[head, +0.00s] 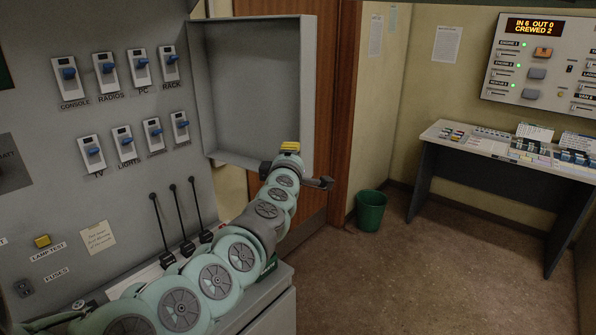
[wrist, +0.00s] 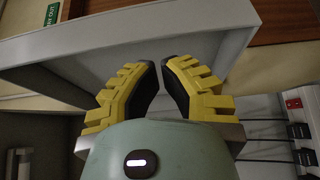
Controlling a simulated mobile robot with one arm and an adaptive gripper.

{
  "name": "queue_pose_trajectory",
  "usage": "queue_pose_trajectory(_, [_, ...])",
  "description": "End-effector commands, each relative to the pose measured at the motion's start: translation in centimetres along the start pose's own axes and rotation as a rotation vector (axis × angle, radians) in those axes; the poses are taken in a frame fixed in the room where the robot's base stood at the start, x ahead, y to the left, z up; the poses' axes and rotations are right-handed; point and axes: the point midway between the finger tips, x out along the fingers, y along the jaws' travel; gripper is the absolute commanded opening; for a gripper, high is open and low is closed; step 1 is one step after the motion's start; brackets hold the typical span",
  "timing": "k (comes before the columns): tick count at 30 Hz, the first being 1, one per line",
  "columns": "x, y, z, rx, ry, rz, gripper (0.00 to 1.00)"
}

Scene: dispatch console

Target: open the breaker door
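The breaker door (head: 256,85) is a grey metal, tray-like panel in the head view. It stands swung well out from the grey breaker cabinet (head: 110,25), with its hollow inner side in view. My gripper (head: 290,149) is at its lower part, towards the free right side. In the wrist view, the yellow fingers (wrist: 161,65) with black pads lean towards each other with a narrow gap between the tips. Nothing shows between them. The door (wrist: 215,22) fills the space just beyond the tips. Whether the fingers touch it is unclear.
Several blue-handled breakers (head: 120,140) and black levers (head: 175,215) are on the cabinet beside my arm. A brown wooden door (head: 345,80) is behind. A green bin (head: 370,210) and a desk (head: 500,155) stand right. The floor (head: 420,275) between is clear.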

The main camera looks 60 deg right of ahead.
Motion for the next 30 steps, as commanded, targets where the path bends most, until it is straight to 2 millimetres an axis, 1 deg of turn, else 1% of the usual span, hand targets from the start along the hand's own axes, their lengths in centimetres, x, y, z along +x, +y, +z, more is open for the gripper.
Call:
queue_pose_trajectory(3, [-0.6, 0.3, -0.1, -0.010, 0.011, 0.004, 0.00])
queue_pose_trajectory(4, [-0.7, 0.5, 0.3, -0.009, 0.006, 0.008, 0.00])
queue_pose_trajectory(9, [-1.5, 0.8, 0.8, -0.013, 0.001, 0.015, 0.00])
queue_pose_trajectory(16, [-3.0, 0.1, 0.7, -0.005, 0.014, -0.001, 0.00])
queue_pose_trajectory(20, [-3.6, 0.5, 1.3, -0.005, 0.007, 0.008, 0.00])
queue_pose_trajectory(30, [-6.0, 0.3, 2.1, -0.002, 0.005, 0.004, 0.00])
